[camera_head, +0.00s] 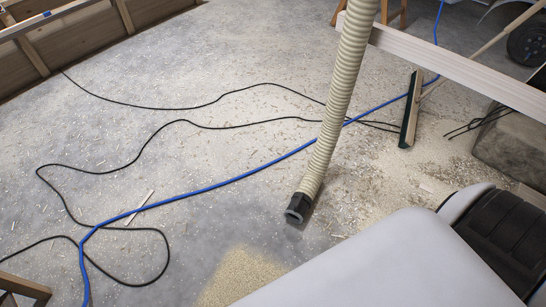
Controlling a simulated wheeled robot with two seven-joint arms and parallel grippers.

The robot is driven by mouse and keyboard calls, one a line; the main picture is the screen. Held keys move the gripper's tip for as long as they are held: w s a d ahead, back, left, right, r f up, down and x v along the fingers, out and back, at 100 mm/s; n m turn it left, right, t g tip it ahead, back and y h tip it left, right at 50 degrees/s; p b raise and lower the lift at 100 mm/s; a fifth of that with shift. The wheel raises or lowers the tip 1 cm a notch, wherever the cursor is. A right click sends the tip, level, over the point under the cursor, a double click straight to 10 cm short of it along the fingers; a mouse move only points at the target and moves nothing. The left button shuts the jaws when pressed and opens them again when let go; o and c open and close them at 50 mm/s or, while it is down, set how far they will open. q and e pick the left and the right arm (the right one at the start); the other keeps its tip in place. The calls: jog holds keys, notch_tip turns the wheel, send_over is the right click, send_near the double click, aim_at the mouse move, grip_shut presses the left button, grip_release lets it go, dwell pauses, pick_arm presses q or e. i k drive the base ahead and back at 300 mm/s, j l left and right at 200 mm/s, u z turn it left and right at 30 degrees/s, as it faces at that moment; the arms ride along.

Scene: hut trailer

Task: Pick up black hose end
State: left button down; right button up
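The black hose end (299,208) is a short dark fitting at the lower tip of a ribbed beige hose (340,95). The hose comes down from the top edge and slants to the lower left. The black end is at or just above the concrete floor, with its dark opening turned down and to the left; I cannot tell whether it touches. Neither of my grippers is in view.
A blue cable (230,181) and a looping black cable (120,169) lie across the chip-strewn floor. A broom (411,110) stands right of the hose, by a pale beam (470,75). Sawdust (240,275) lies below the hose end. Open floor lies left of it.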

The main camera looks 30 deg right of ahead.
aim_at(296, 212)
jog(key=i, duration=0.45)
jog(key=i+j+z, duration=0.1)
jog(key=i, duration=0.3)
